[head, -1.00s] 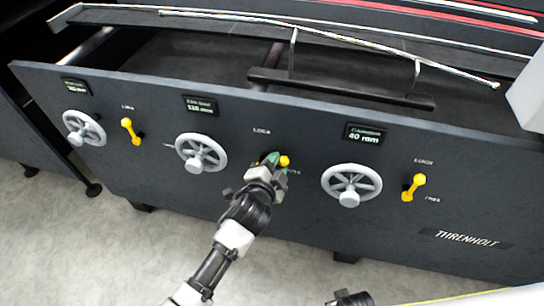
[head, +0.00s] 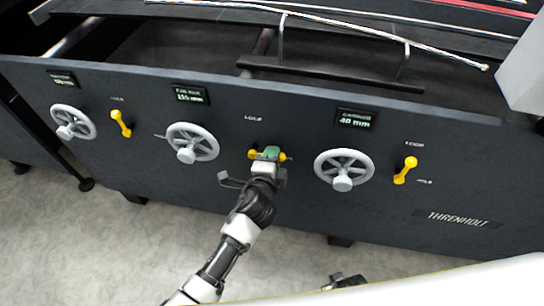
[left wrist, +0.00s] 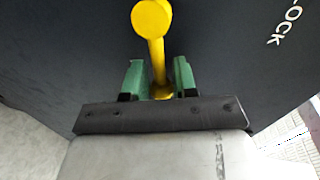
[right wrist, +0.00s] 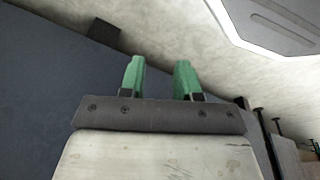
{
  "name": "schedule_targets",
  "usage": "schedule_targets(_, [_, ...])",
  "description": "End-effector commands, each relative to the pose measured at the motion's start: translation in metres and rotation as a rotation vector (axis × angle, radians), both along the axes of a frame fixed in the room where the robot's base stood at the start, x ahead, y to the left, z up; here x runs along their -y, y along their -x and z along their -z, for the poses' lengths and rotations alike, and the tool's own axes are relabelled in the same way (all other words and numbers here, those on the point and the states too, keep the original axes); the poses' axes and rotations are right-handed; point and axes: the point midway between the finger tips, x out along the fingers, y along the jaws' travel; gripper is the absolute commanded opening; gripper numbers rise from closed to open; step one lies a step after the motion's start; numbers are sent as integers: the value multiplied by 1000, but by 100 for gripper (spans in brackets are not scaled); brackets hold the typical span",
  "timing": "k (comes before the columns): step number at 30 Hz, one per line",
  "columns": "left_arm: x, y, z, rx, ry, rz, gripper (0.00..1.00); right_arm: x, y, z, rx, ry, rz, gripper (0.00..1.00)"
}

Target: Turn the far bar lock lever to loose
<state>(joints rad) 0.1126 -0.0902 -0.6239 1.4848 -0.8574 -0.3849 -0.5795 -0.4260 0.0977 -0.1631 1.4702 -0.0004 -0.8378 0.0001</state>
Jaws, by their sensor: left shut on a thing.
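The yellow lever (head: 283,156) that my left gripper (head: 267,153) is at sits on the dark front panel, between the middle and right handwheels. Yellow shows on both sides of the green fingers in the head view. In the left wrist view, the lever's round knob (left wrist: 152,18) stands out beyond my left fingers (left wrist: 159,80), which are shut on its stem near the base. The head view shows the lever lying about sideways, partly hidden by the gripper. My right gripper (right wrist: 159,80) is open and empty, with a gap between its green fingers.
Grey handwheels (head: 193,143) and (head: 343,170) flank the held lever. Other yellow levers stand at left (head: 121,123) and right (head: 405,170). A display (head: 356,119) reads 40 mm. The floor (head: 60,240) before the panel is clear.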

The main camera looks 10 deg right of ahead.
Motion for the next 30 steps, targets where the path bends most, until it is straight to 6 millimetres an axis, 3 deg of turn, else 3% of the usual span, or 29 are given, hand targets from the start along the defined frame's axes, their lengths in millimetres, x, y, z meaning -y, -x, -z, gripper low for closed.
schedule_targets(9, [2, 1, 0, -1, 2, 4, 0, 1, 1, 0, -3, 1, 0, 32])
schedule_targets(10, [2, 1, 0, -1, 2, 4, 31, 1, 1, 0, -3, 1, 0, 32])
schedule_targets(15, [1, 1, 0, -1, 1, 2, 53, 1, 2, 1, -5, 1, 0, 32])
schedule_targets(24, [-1, 3, -1, -1, 1, 1, 53, 1, 2, 0, -5, 1, 0, 32])
schedule_targets(26, [-2, 8, -2, 0, 1, 1, 53, 1, 3, 0, -2, 0, 0, 32])
schedule_targets(30, [-10, 30, -7, -2, 2, 2, 53, 2, 18, 17, -25, 3, -5, 32])
